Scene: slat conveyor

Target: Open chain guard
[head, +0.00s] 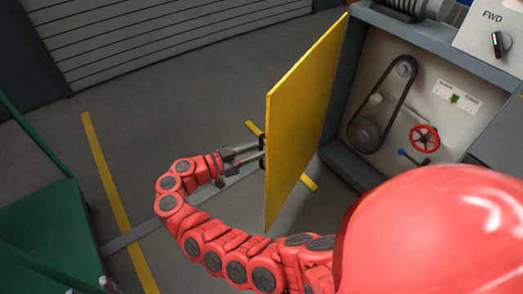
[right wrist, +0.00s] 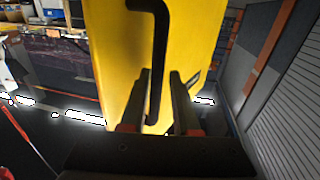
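The yellow chain guard (head: 305,120) stands swung out from the machine cabinet, like an open door. Behind its hinge side, the black chain (head: 393,105) and its sprockets are exposed. My right gripper (head: 262,153) is at the guard's outer left face in the head view. In the right wrist view, the guard (right wrist: 112,60) fills the middle, with its black bar handle (right wrist: 160,50) running downward. The two fingers of my right gripper (right wrist: 161,75) are spread, with the handle between them and a gap on its right side.
The cabinet carries a red handwheel (head: 424,138), a blue-knobbed lever (head: 402,153) and a FWD switch box (head: 490,35). A green structure (head: 50,235) stands at left. Open grey floor with yellow lines lies between it and the guard. A shutter door is at the back.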

